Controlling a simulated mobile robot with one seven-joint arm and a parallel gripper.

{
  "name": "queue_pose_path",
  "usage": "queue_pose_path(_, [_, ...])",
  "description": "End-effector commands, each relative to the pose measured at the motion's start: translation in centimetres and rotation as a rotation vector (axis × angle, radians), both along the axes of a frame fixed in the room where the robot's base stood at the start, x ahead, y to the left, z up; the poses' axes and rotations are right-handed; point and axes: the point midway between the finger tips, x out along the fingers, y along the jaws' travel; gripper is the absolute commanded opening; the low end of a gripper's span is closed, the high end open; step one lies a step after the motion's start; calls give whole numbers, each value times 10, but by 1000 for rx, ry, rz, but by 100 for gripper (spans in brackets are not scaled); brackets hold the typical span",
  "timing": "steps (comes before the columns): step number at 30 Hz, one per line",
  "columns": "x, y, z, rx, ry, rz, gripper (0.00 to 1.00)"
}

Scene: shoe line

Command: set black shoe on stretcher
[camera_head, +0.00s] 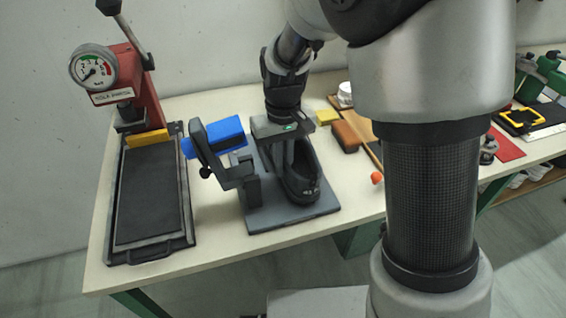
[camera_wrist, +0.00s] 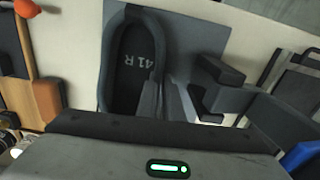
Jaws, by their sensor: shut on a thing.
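The black shoe (camera_head: 301,178) is over the grey baseplate (camera_head: 262,217) of the stretcher, its rounded end toward the plate's front edge. I cannot tell whether its sole touches the plate. The stretcher's dark bracket (camera_head: 238,176) and blue block (camera_head: 226,133) stand just left of the shoe. My gripper (camera_head: 289,150) is shut on the shoe from above, and its body hides part of the shoe. In the wrist view the shoe's opening (camera_wrist: 125,68) shows an insole marked "41 R", with the gripper fingers (camera_wrist: 165,100) at its side and the baseplate (camera_wrist: 205,38) beneath.
A red press with a gauge (camera_head: 92,70) and a black tray (camera_head: 152,200) stands at the left. A brown block (camera_head: 346,137), a yellow block (camera_head: 327,116) and an orange ball (camera_head: 377,178) lie right of the stretcher. My arm hides part of the table.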

Motion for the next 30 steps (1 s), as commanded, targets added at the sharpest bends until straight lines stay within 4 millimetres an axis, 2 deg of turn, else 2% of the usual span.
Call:
queue_pose_path(7, [1,0,-5,1,-2,0,0])
queue_pose_path(9, [1,0,-4,1,-2,0,17])
queue_pose_path(11, [0,0,-4,0,-1,0,27])
queue_pose_path(12, [0,0,-4,0,-1,0,29])
queue_pose_path(20, [0,0,-4,0,1,0,29])
queue_pose_path(25, [0,0,11,1,-2,1,29])
queue_pose_path(30, [1,0,49,2,-5,0,29])
